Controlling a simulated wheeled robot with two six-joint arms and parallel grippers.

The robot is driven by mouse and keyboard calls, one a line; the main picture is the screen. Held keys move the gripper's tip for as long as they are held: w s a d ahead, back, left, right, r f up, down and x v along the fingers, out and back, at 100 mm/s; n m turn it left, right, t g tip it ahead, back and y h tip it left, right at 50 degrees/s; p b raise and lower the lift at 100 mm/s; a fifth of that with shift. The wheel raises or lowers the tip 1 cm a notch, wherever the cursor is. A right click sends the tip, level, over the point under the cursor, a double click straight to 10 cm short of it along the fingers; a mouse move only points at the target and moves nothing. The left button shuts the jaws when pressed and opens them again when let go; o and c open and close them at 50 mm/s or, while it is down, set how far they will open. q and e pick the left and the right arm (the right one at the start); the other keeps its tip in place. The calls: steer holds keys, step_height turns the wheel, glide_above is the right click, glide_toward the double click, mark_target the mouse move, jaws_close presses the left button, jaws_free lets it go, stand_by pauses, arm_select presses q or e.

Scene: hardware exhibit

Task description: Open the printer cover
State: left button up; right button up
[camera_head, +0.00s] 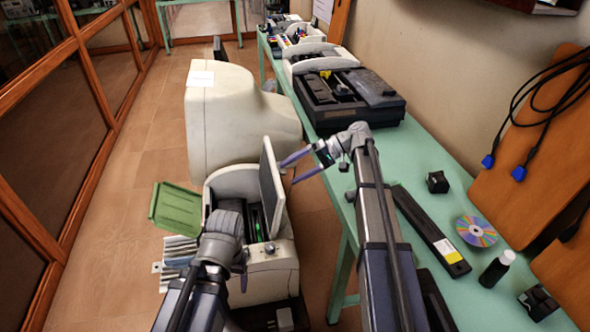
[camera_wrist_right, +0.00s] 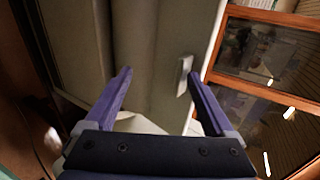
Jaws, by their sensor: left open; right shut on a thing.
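The white printer (camera_head: 272,275) stands on the left of the green table. Its cover (camera_head: 271,188) is raised, standing nearly upright at the printer's right side, and the dark interior with a green glow shows. In the right wrist view, the purple fingers (camera_wrist_right: 160,85) stand apart before a pale surface with a small light handle-like tab (camera_wrist_right: 184,75). My left gripper (camera_head: 243,282) is open in front of the printer, mostly hidden by its own wrist.
A green flap (camera_head: 176,208) sticks out left of the printer. A large beige monitor (camera_head: 235,115) stands behind it. The green table (camera_head: 425,160) holds a black device (camera_head: 348,100), a black bar (camera_head: 430,230), a disc (camera_head: 476,231) and a bottle (camera_head: 496,269). Tiled floor lies left.

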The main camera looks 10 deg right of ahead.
steer(key=shift+s+f, duration=0.2)
steer(key=p+v, duration=0.4)
steer(key=v, duration=0.4)
steer(key=shift+w+r, duration=0.15)
steer(key=shift+r, duration=0.05)
stand_by(0.4)
